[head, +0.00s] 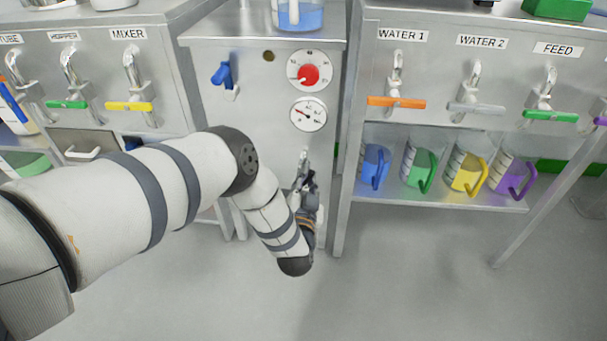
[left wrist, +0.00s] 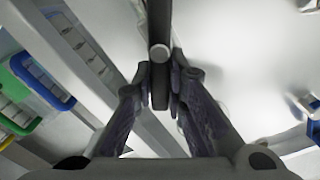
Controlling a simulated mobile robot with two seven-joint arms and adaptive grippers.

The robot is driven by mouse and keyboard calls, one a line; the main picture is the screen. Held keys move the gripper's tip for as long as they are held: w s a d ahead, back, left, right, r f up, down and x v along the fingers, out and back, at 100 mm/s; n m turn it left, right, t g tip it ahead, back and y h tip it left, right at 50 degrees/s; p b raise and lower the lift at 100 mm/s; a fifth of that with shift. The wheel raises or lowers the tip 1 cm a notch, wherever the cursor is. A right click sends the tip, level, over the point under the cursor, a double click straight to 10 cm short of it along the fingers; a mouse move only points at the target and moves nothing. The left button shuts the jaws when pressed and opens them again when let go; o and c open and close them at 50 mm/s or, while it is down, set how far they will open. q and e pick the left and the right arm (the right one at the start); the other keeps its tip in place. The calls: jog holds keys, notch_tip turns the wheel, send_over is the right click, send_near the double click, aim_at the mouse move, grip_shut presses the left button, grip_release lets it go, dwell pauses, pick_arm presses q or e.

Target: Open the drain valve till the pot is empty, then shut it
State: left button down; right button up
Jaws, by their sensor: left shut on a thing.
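The drain valve (head: 304,156) is low on the front of the middle steel cabinet, below the gauge, largely hidden by my left gripper (head: 306,180). In the left wrist view, my left gripper (left wrist: 161,88) is shut on a dark bar-shaped handle (left wrist: 160,22) with a round grey pivot end in front of it. Whether the valve is open or shut is not clear, and no flow is visible. A clear vessel with blue liquid (head: 303,17), perhaps the pot, stands on top of the cabinet, cut off by the frame edge. My right gripper is not in view.
The cabinet front has a blue lever (head: 222,74), a red dial (head: 309,75) and a round gauge (head: 308,114). Coloured taps flank it. Blue (head: 373,163), green (head: 418,166), yellow (head: 466,172) and purple (head: 514,177) jugs stand on the right shelf. The floor in front is clear.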

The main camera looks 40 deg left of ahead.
pick_arm(q)
jog(key=m, duration=0.3)
jog(key=shift+w+d+f, duration=0.1)
jog(key=shift+d+f, duration=0.2)
jog(key=shift+w+d+f+m+b, duration=0.1)
jog(key=shift+f+m+b, duration=0.25)
jog(key=shift+m, duration=1.15)
jog(key=shift+d+f+m+b, duration=0.1)
jog(key=shift+f+m+b, duration=0.2)
jog(key=shift+m, duration=1.2)
jog(key=shift+w+d+f+m+b, duration=0.1)
jog(key=shift+f+m+b, duration=0.25)
jog(key=shift+m, duration=1.15)
jog(key=shift+s+a+f, duration=0.1)
jog(key=c, duration=1.6)
grip_release()
jog(key=v, duration=1.2)
